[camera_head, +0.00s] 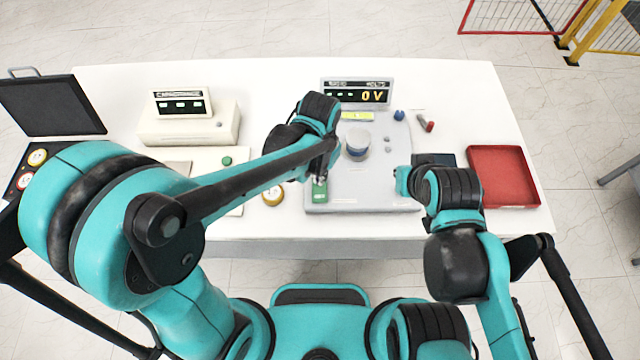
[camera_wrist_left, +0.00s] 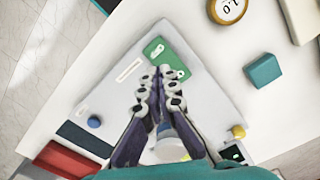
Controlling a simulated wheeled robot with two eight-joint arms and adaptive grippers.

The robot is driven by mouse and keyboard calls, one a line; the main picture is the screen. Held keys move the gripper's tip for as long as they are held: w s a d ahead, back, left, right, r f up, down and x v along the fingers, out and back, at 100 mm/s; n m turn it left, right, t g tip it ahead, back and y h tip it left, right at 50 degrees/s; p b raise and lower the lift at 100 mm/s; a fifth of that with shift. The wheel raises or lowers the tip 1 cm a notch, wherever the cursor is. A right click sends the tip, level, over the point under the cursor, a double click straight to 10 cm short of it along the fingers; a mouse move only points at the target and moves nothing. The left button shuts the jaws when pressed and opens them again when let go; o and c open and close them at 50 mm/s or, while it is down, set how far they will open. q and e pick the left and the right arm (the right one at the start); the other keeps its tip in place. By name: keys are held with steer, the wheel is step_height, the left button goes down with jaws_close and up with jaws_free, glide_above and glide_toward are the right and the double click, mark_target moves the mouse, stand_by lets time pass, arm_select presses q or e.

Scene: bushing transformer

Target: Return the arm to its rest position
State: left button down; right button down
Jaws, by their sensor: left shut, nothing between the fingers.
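My left gripper (camera_head: 322,165) is over the left part of the grey test unit (camera_head: 385,195), near the green switch block (camera_head: 320,192) at its front. In the left wrist view its fingers (camera_wrist_left: 160,82) are together, with nothing between them, just short of the green block (camera_wrist_left: 167,60). The round post (camera_head: 356,146) on the unit stands to the right of the gripper and is partly hidden behind the fingers in the wrist view. My right arm (camera_head: 450,200) is bent at the right front of the table; its gripper is hidden from view.
A display reading 0 V (camera_head: 360,94) stands behind the unit. A red tray (camera_head: 505,178) lies at the right. A cream instrument (camera_head: 190,122) and a dial weight (camera_head: 272,195) are at the left. An open dark case (camera_head: 50,105) stands at the far left.

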stand_by(0.4)
arm_select(q)
steer(key=shift+a+b, duration=0.35)
steer(key=shift+a, duration=0.05)
steer(key=s+a+n+t+b, duration=0.2)
steer(key=a+n+t+b, duration=0.1)
steer(key=a+b, duration=0.3)
steer(key=s+a+f+n+t+b, duration=0.1)
steer(key=s+a+n+t+b, duration=0.2)
steer(key=a, duration=0.8)
steer(key=t+b, duration=0.1)
steer(key=b, duration=0.1)
steer(key=shift+f+b, duration=0.2)
steer(key=shift+b, duration=0.15)
steer(key=shift+s, duration=0.1)
